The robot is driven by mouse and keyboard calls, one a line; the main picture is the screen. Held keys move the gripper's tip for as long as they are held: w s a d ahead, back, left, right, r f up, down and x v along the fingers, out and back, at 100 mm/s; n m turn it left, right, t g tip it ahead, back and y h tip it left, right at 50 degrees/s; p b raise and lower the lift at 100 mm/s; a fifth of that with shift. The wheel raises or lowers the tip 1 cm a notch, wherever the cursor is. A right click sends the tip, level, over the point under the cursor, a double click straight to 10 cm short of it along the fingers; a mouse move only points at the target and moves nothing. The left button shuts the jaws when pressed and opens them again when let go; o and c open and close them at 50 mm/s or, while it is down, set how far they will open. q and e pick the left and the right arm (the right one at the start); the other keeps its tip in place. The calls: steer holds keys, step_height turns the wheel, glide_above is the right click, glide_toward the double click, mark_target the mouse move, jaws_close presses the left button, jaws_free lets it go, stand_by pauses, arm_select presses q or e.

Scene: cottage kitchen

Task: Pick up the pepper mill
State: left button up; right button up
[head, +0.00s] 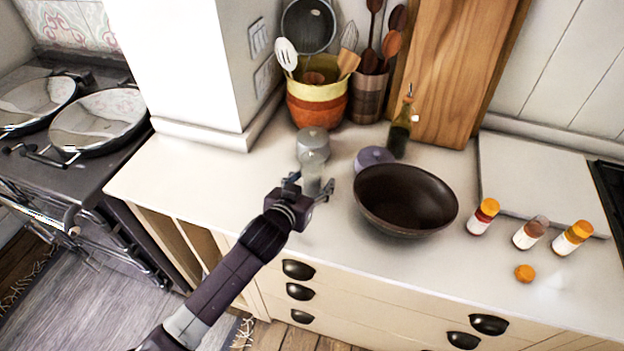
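A small pale, see-through upright object (313,166), which looks like the pepper mill, stands on the counter just in front of a grey round canister. My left gripper (311,186) is at its near side, with the fingers spread apart and the object showing between and beyond the fingertips. I cannot tell whether the fingers touch it. The gripper hides part of the counter around its base. My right gripper is not in view.
The grey canister (311,140) stands close behind. A dark bowl (405,198), a purple lidded pot (374,156) and an oil bottle (399,138) are to the right. Several spice jars (483,217) stand farther right. The counter (190,180) left of the gripper is clear.

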arm_select(q)
steer(key=c, duration=1.3)
steer(key=shift+o, duration=0.2)
steer(key=shift+r, duration=0.1)
